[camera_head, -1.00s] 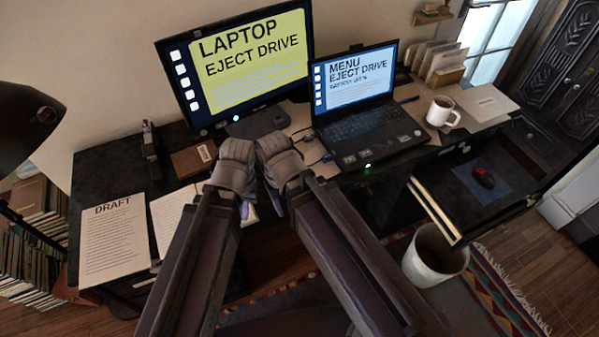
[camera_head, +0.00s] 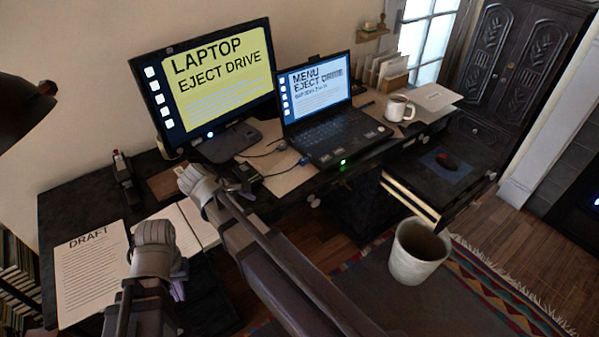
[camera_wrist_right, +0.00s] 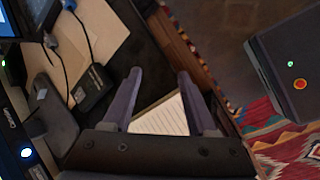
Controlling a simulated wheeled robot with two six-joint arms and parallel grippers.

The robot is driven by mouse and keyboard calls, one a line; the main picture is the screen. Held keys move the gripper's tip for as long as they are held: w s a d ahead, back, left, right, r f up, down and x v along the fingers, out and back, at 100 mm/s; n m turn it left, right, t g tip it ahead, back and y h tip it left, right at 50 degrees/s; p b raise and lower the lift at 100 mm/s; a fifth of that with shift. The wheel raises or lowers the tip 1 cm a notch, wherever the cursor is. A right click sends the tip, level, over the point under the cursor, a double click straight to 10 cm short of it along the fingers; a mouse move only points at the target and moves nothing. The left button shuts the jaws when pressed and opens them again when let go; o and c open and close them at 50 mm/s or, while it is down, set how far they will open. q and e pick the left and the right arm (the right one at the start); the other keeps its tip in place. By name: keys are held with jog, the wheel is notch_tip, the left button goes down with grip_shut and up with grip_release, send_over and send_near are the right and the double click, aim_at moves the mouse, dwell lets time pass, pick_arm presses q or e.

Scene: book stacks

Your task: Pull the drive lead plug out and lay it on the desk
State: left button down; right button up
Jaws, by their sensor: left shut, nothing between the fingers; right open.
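The black drive box (camera_head: 246,173) lies on the desk left of the laptop (camera_head: 333,130), its dark lead running toward the laptop's left side. A small blue plug-like end (camera_head: 303,161) shows there. In the right wrist view the box (camera_wrist_right: 93,88) and its lead (camera_wrist_right: 84,38) lie left of the fingers. My right gripper (camera_wrist_right: 158,78) is open and empty, with a page edge seen between its fingers; in the head view its wrist is above the notebook. My left gripper (camera_head: 178,288) is shut and empty at the desk's front left; its fingertips are mostly hidden.
A monitor (camera_head: 212,80) stands behind the drive. A draft sheet (camera_head: 92,275) and open notebook (camera_head: 190,230) cover the left desk. A mug (camera_head: 398,108) is right of the laptop. An open drawer (camera_head: 425,185) and a bin (camera_head: 418,252) are at right.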

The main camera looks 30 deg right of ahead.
aim_at(300, 161)
jog(key=w+d+f+n+h+b, duration=0.1)
jog(key=w+d, duration=0.1)
jog(key=w+d+n+h+b, duration=0.1)
jog(key=w+d+b, duration=0.1)
jog(key=d, duration=0.1)
jog(key=w+d+f+n+h+b, duration=0.1)
jog(key=w+d+b, duration=0.1)
jog(key=w, duration=0.1)
jog(key=shift+d+f+n, duration=0.35)
jog(key=shift+d+n, duration=0.05)
jog(key=w+d+n+h+b, duration=0.1)
jog(key=d, duration=0.2)
jog(key=w+d+n+h+b, duration=0.1)
jog(key=w+d+n+b, duration=0.1)
jog(key=d, duration=0.1)
jog(key=w+d+n+h+b, duration=0.1)
jog(key=w+d+b, duration=0.1)
jog(key=d, duration=0.1)
jog(key=shift+w+r+n+h, duration=0.25)
jog(key=shift+n+h, duration=0.15)
jog(key=shift+w+d+r+b, duration=0.2)
jog(key=shift+d+r+b, duration=0.1)
jog(key=shift+d, duration=0.15)
jog(key=shift+f, duration=0.1)
jog(key=b+x, duration=0.3)
jog(key=x, duration=0.4)
jog(key=shift+d, duration=0.2)
jog(key=shift+x, duration=0.8)
grip_shut()
